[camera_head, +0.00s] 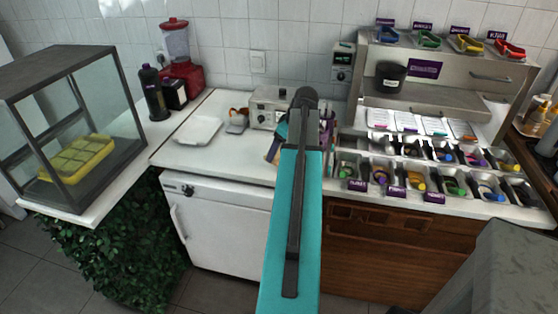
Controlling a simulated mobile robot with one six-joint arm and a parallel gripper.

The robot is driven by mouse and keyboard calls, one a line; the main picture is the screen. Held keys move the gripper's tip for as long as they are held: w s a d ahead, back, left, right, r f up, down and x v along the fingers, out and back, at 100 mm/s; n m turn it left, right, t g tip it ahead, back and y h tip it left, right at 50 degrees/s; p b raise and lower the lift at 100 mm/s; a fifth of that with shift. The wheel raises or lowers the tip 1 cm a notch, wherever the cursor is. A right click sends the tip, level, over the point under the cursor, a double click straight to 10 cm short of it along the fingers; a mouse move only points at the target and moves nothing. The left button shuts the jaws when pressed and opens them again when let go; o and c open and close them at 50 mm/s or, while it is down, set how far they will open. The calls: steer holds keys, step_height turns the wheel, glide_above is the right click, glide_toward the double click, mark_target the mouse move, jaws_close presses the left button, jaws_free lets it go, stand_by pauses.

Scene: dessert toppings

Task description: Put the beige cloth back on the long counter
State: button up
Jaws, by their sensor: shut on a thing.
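The long counter (226,160) has a white top and runs across the picture along the tiled wall. My teal and dark arm stands upright in the middle and covers part of the counter. My gripper does not show and appears hidden behind or beyond the arm. I cannot make out the beige cloth in this view. A pale square item (198,130) lies flat on the counter left of the arm; it looks more like a shallow tray or plate than a cloth.
A glass case (110,110) with a yellow tray (75,158) stands at the left. A red blender (183,75) and a grey appliance (270,105) are at the back. Topping bins (455,150) fill the right. Bare counter lies around the pale square item.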

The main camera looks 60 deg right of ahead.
steer(key=shift+f, duration=0.8)
steer(key=shift+f+p, duration=0.55)
steer(key=shift+f, duration=1.35)
steer(key=shift+f, duration=0.15)
steer(key=o, duration=0.9)
steer(key=shift+r, duration=0.25)
steer(key=shift+b+v, duration=1.1)
steer(key=shift+v, duration=4.85)
